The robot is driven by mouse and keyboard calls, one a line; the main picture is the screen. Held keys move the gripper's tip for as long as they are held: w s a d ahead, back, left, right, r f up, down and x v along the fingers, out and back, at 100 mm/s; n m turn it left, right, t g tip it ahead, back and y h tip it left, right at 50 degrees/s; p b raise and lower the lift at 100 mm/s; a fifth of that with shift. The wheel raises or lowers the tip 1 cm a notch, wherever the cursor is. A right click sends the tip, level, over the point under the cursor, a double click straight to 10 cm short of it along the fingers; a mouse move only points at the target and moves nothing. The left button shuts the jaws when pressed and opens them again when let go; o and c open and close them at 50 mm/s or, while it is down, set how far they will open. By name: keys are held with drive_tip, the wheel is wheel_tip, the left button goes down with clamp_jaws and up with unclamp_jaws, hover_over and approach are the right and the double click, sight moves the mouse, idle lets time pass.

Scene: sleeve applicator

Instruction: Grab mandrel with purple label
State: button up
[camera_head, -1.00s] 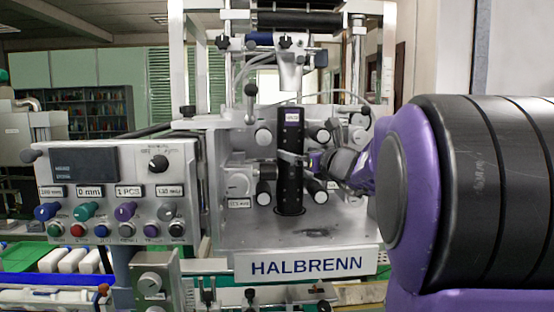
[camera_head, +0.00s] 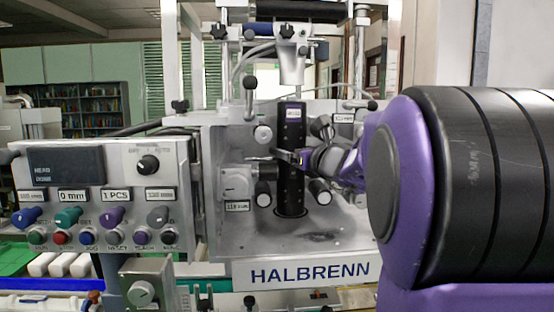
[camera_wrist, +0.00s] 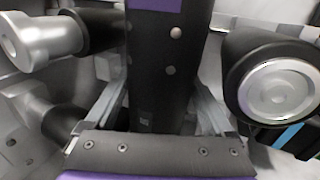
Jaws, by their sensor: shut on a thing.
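In the wrist view the mandrel (camera_wrist: 157,70) runs up between the two fingers, and a purple patch shows at the top edge. My gripper (camera_wrist: 160,118) is shut on the mandrel. The fingertips are partly hidden by it.
The machine's back plate carries several rollers and knobs around the mandrel, including a roller (camera_head: 263,193) to its left. A clamp head (camera_head: 291,62) hangs above. A control panel (camera_head: 105,195) stands at the left. Open platform (camera_head: 345,225) shows at the right front.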

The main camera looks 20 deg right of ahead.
clamp_jaws()
drive_tip(key=shift+r, duration=0.1)
drive_tip(key=shift+r, duration=0.15)
